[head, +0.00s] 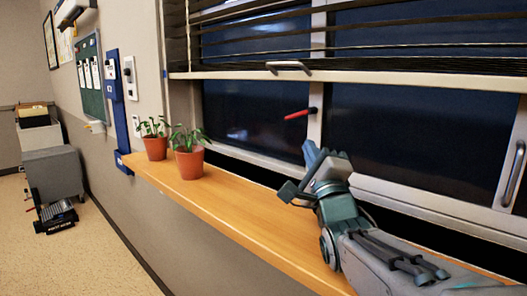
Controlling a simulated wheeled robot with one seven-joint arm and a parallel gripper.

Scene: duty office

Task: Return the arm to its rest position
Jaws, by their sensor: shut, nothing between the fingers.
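My gripper (318,158) is in the right half of the head view, at the end of my grey and teal arm. It is shut and holds nothing. It is in front of the dark window and shows above the wooden sill (240,207). My arm reaches in from the lower right and hides part of the sill.
Two potted plants, one smaller (155,147) and one larger (190,163), stand on the sill left of my gripper. Blinds (400,40) hang above. A grey cabinet (55,172) stands at the far left. The floor (95,255) at lower left is mostly clear.

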